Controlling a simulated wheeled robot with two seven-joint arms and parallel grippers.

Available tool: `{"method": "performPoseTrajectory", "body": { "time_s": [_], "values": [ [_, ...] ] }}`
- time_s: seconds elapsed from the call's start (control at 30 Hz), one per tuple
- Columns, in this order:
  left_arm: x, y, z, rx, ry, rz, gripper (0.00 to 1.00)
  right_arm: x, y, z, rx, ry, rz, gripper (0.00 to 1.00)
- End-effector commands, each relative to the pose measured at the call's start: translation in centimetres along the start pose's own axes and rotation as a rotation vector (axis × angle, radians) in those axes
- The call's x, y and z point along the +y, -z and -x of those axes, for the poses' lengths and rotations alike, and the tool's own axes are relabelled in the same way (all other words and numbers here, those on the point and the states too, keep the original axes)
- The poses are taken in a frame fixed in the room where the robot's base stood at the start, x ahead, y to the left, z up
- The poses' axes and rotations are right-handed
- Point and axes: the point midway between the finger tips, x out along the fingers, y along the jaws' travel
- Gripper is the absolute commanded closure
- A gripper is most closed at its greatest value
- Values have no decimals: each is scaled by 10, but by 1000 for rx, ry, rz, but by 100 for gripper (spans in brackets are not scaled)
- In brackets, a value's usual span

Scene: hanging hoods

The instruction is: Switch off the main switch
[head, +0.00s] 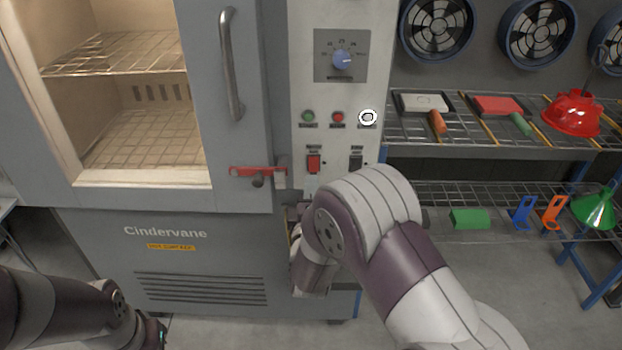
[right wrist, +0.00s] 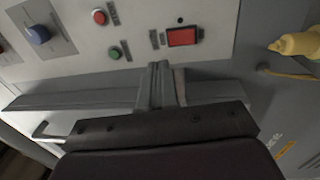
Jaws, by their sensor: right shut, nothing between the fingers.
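The grey oven (head: 225,235) carries a control panel (head: 300,90). A red rocker switch (head: 314,163) is low on its left, and a dark one (head: 356,162) is to the right. Which is labelled as main cannot be read. The red rocker also shows in the right wrist view (right wrist: 183,37), just beyond my right gripper (right wrist: 162,82). Its fingers are shut and empty, close in front of the panel; contact cannot be told. In the head view my right arm hides most of that gripper. My left arm enters at bottom left, its fingers out of frame.
Above the switches are a green button (head: 307,116), a red button (head: 338,116), a ringed white one (head: 367,117) and a blue knob (head: 342,60). A red latch (head: 258,171) sticks out at left. A yellow handle-like part (right wrist: 298,44) lies right of the gripper. Racks stand right.

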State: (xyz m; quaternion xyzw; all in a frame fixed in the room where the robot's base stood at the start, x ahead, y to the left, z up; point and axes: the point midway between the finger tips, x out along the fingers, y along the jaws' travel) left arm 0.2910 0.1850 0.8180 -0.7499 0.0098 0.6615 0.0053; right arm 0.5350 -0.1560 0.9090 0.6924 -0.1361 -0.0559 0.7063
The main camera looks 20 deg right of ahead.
Motion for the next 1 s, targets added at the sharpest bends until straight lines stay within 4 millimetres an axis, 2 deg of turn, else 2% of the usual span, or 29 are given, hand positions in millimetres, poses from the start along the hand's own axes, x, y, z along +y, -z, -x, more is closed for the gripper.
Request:
{"method": "performPoseTrajectory", "body": {
  "time_s": [0.2, 0.4, 0.9, 1.0],
  "values": [
    [0, 1, 4, 0, 0, 0, 100, 10, 0, 41, 2, 2, 2, 100],
    [0, 1, 6, 0, 0, 0, 100, 14, 0, 62, 1, 1, 1, 100],
    [0, 1, 6, 0, 0, 0, 100, 14, 0, 64, 0, 2, 2, 100],
    [0, 1, 6, 0, 0, 0, 100, 11, 0, 64, 1, 15, -52, 100]
  ]
}}
